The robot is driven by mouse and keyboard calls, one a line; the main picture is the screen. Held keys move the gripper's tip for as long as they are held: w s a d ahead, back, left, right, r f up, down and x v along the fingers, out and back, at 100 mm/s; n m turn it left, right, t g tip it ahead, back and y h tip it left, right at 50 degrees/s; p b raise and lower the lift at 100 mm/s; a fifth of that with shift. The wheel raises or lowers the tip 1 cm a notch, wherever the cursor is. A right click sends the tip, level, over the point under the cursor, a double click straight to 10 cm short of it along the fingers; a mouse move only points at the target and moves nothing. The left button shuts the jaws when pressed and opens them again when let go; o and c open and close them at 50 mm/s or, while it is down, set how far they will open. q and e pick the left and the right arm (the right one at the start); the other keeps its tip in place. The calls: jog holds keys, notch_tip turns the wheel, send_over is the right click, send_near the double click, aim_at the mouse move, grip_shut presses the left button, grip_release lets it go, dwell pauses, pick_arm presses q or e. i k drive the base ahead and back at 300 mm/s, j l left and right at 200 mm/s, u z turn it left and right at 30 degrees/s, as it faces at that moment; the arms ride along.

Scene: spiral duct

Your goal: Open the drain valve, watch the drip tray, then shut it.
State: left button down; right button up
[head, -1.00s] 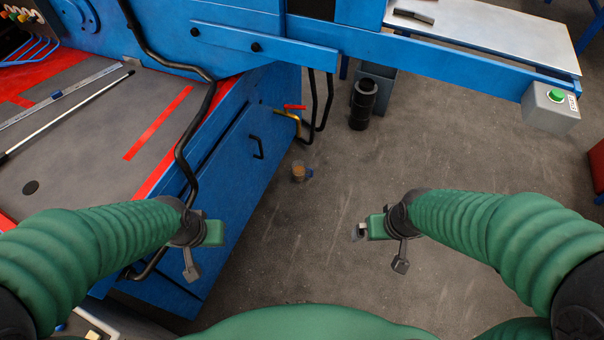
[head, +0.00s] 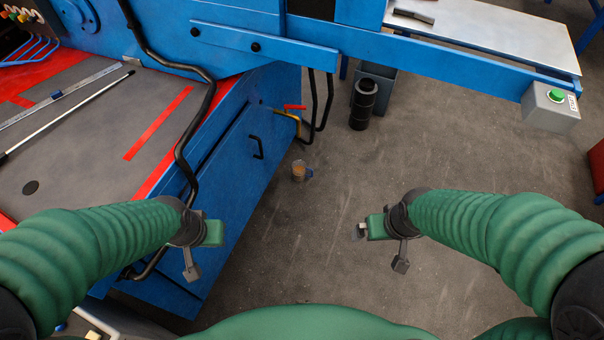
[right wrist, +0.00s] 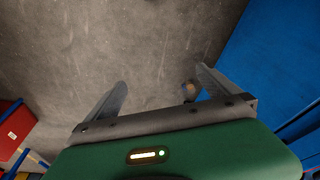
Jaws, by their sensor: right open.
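The drain valve has a red lever (head: 295,107) on a yellow pipe (head: 286,116) at the right end of the blue machine's side. A small clear jug (head: 298,171) with brownish contents stands on the floor below it; I see no flat tray there. My right gripper (head: 358,232) is open and empty over the floor, right of and nearer than the jug. In the right wrist view its fingers (right wrist: 163,95) are spread, with the jug (right wrist: 188,90) beyond, near the right finger. My left gripper (head: 205,236) hangs beside the machine's front; its fingers are not clear.
The blue machine (head: 225,165) with its grey, red-striped top fills the left. Black hoses (head: 320,105) hang beside the valve. A black cylinder (head: 363,103) stands behind. A grey box with a green button (head: 550,107) is at the right. The middle floor is clear.

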aim_at(286, 107)
jog(key=i+l+u, duration=0.45)
jog(key=l+u, duration=0.15)
jog(key=l, duration=0.15)
jog(key=i+l+u, duration=0.3)
jog(key=k+l, duration=0.1)
